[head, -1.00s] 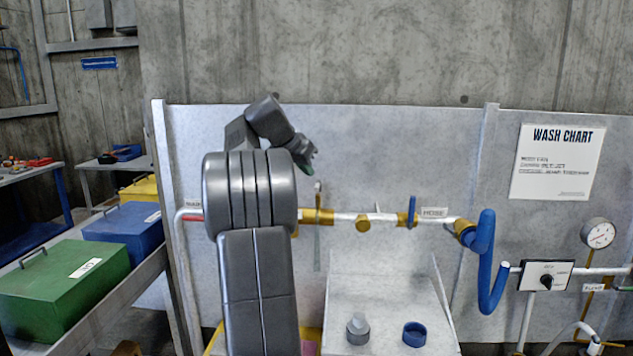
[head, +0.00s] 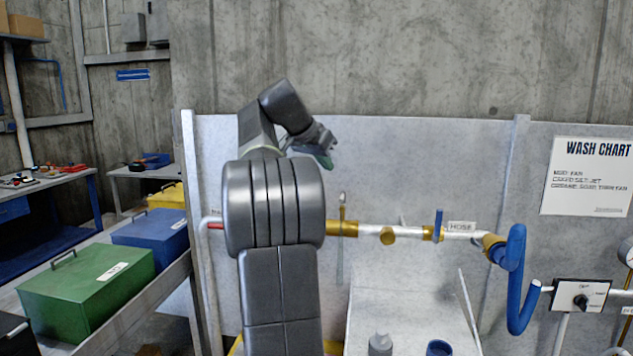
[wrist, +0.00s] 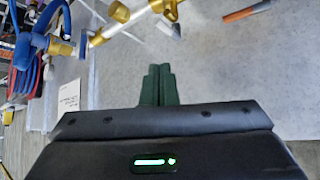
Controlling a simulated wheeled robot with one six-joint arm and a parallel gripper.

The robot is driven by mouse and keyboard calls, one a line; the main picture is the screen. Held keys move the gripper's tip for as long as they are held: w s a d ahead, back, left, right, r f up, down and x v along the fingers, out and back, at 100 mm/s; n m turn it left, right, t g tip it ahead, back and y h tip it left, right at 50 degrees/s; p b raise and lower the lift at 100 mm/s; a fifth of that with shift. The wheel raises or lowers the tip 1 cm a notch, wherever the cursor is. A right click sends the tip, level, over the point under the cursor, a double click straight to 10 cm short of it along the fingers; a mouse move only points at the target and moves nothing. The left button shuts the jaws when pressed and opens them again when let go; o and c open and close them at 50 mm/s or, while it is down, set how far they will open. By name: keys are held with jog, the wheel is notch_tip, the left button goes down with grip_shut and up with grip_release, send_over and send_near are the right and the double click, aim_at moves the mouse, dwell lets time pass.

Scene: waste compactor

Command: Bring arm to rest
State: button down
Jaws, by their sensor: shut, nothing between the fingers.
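My gripper (head: 326,160) shows in the head view at the end of my raised, bent arm, in front of the wash panel (head: 420,160). In the wrist view its two dark green fingers (wrist: 158,85) are together with nothing between them. The gripper is apart from the pipe and valves. My forearm and upper arm hide part of the panel and the left end of the pipe.
A brass and white pipe (head: 410,234) with a blue hose (head: 516,280) runs along the panel. A grey nozzle (head: 380,344) and a blue ring (head: 439,348) sit below. Green (head: 88,285) and blue (head: 150,238) boxes stand left.

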jog(key=w+d+f+n+t+y+p, duration=0.2)
jog(key=w+d+f+n+y, duration=0.2)
jog(key=w+d, duration=0.7)
notch_tip(320, 180, down, 3)
jog(key=shift+w+d+r+n, duration=0.2)
jog(key=shift+w+n, duration=0.65)
jog(key=shift+n, duration=0.35)
